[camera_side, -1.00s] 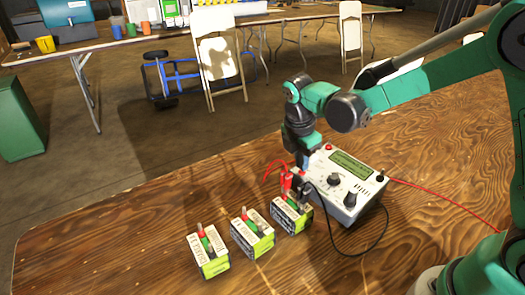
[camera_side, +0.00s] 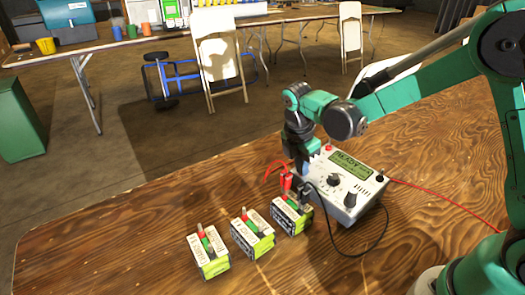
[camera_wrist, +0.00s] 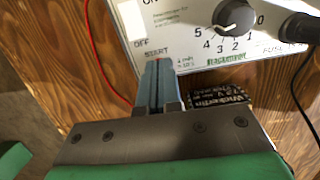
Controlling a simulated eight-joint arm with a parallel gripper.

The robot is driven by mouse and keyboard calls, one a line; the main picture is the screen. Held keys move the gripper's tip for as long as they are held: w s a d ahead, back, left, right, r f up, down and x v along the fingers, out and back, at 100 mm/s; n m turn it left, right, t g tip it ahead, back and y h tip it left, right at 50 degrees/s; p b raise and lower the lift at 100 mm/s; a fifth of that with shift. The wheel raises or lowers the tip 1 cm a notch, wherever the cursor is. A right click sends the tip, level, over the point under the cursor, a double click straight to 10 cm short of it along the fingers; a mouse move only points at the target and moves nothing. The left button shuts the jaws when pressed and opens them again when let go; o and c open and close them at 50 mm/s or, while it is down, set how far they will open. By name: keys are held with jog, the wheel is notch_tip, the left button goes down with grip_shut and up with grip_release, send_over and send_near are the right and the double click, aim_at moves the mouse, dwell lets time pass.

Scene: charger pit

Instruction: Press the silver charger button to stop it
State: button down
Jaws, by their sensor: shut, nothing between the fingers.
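The charger (camera_side: 345,185) is a white box with a green screen (camera_side: 350,163) that appears to read "READY", plus black knobs. Its front panel (camera_wrist: 185,20) fills the top of the wrist view, with "OFF" and "START" labels and a numbered black dial (camera_wrist: 235,15). My gripper (camera_wrist: 158,66) is shut and empty, its fingertips over the panel just beside the "START" label. In the side view my gripper (camera_side: 303,172) is at the charger's left side. I cannot make out the silver button; my fingers may cover it. I cannot tell whether the fingertips touch the panel.
Three green-and-white batteries stand in a row: left (camera_side: 208,258), middle (camera_side: 252,238), right (camera_side: 291,215). Red (camera_side: 287,181) and black (camera_side: 306,196) clips are at the right one. A black cable (camera_side: 385,235) and red wire (camera_side: 450,205) cross the wooden table.

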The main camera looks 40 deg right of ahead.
notch_tip(320, 180, up, 8)
jog(key=a, duration=0.1)
jog(key=shift+a, duration=0.2)
dwell(0.3)
dwell(0.5)
jog(key=s+r+m+t+y, duration=0.1)
jog(key=s+m+t, duration=0.6)
jog(key=m, duration=1.1)
jog(key=shift+s+d+r+y, duration=0.35)
jog(key=shift+s+y, duration=0.25)
jog(key=shift+s, duration=0.6)
